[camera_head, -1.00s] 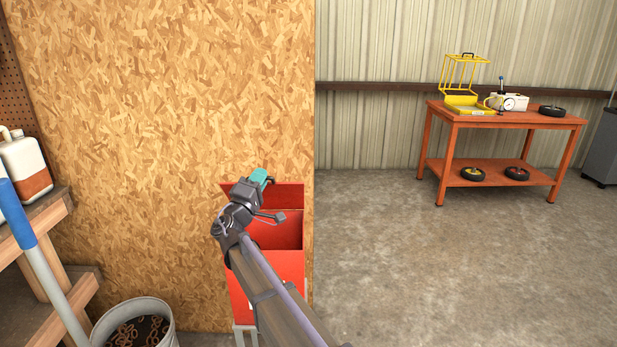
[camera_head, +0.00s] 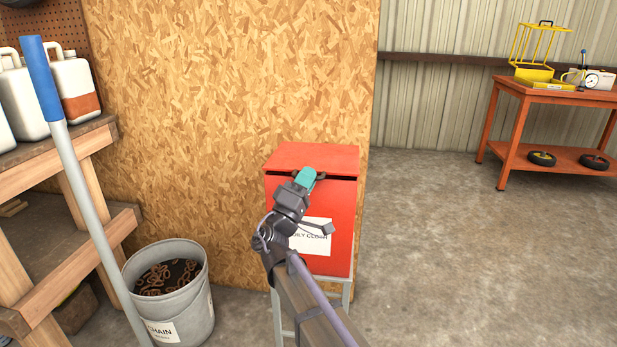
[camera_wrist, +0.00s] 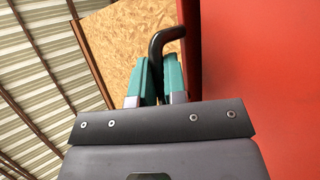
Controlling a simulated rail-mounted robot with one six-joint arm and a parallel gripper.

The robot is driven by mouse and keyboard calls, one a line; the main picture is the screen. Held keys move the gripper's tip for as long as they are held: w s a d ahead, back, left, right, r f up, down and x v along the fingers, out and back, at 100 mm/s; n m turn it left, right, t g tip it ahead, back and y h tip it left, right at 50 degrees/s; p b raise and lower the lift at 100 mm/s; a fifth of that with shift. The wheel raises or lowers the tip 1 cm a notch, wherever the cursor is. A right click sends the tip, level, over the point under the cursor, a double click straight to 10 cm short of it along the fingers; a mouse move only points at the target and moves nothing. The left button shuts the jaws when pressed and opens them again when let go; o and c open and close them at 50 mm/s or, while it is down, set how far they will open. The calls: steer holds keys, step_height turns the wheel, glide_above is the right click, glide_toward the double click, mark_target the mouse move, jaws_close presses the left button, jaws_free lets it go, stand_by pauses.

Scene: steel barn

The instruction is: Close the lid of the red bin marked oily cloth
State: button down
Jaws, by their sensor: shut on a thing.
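The red bin (camera_head: 342,205) stands on a grey stand against the chipboard wall in the head view. Its white label (camera_head: 318,232) reads "oily cloth", partly hidden by my arm. The red lid (camera_head: 312,157) lies over the bin's top, with a thin dark gap under its front edge. My gripper (camera_head: 308,178) is at the lid's front edge. In the wrist view its teal fingers are shut on the lid's black handle (camera_wrist: 157,46), which curves up between them. A red surface fills the right of that view.
A grey bucket of chain (camera_head: 170,295) stands left of the bin. A blue-topped pole (camera_head: 75,165) leans beside a wooden shelf (camera_head: 85,145) with white jugs (camera_head: 72,85). An orange table (camera_head: 555,150) stands at the far right. The floor right of the bin is clear.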

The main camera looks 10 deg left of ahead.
steer(key=shift+f+b, duration=0.6)
steer(key=shift+f, duration=0.35)
steer(key=c, duration=1.5)
jaws_free()
steer(key=shift+f, duration=0.1)
steer(key=shift+o, duration=0.2)
steer(key=b+v, duration=0.6)
steer(key=v, duration=0.4)
steer(key=shift+s+a+f, duration=0.15)
steer(key=shift+s+f, duration=0.05)
steer(key=shift+s, duration=0.1)
